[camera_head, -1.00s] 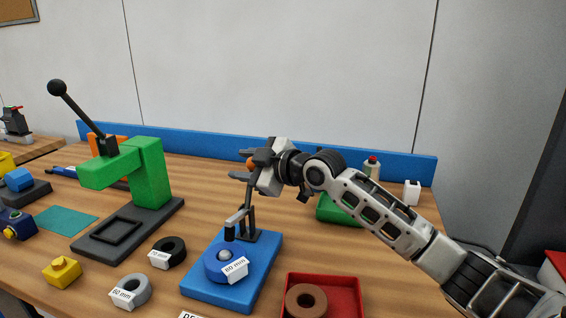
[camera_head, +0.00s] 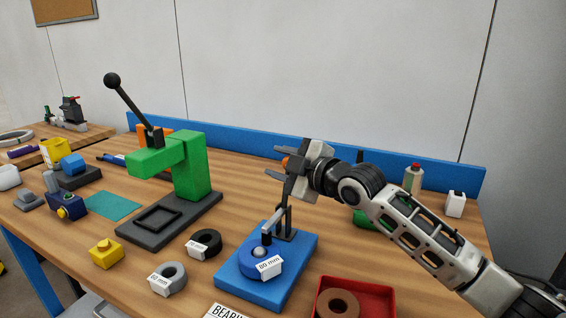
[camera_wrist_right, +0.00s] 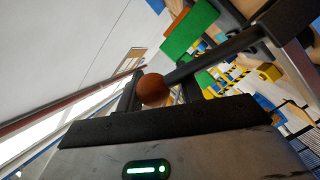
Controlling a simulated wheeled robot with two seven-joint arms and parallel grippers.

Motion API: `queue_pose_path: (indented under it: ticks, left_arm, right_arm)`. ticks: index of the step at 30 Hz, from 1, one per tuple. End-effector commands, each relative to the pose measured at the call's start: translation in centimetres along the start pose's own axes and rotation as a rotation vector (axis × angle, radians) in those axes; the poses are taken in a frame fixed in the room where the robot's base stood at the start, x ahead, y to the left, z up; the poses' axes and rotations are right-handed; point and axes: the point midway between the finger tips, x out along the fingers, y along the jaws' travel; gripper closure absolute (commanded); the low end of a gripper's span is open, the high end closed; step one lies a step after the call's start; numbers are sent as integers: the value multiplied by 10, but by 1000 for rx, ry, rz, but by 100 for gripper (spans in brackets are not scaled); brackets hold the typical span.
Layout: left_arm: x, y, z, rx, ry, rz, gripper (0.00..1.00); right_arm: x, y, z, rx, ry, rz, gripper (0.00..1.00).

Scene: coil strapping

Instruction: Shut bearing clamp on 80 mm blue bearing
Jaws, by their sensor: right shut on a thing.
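The blue bearing (camera_head: 250,262), labelled 80 mm (camera_head: 269,266), lies on the blue base plate (camera_head: 240,288) of the bearing clamp. The clamp's grey arm (camera_head: 274,222) reaches over the bearing, and its dark tip is at the bearing's centre; I cannot tell if it presses. The dark clamp handle (camera_head: 289,192) stands up behind, with an orange knob (camera_head: 285,162) on top. My right gripper (camera_head: 279,170) is shut on the knob, which also shows between the fingers in the right wrist view (camera_wrist_right: 153,90). My left gripper is not in view.
A green press (camera_head: 183,165) stands to the left. Dark (camera_head: 205,243) and grey (camera_head: 168,277) rings and a yellow block (camera_head: 106,253) lie left of the clamp. A red tray (camera_head: 380,296) with a brown ring (camera_head: 338,304) is close on the right.

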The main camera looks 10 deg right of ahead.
Motion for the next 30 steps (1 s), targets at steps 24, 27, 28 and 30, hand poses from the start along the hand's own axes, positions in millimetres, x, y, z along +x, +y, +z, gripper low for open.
queue_pose_path:
  ticks: [24,27,28,30]
  left_arm:
    - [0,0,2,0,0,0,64]
    - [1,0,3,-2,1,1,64]
    - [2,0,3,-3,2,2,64]
    - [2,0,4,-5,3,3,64]
  right_arm:
    - [-20,-6,6,0,-13,-13,32]
    - [-41,-6,6,-1,-14,-13,32]
    - [-48,-6,6,-3,-14,-14,32]
    - [-66,-7,7,-3,-16,-15,32]
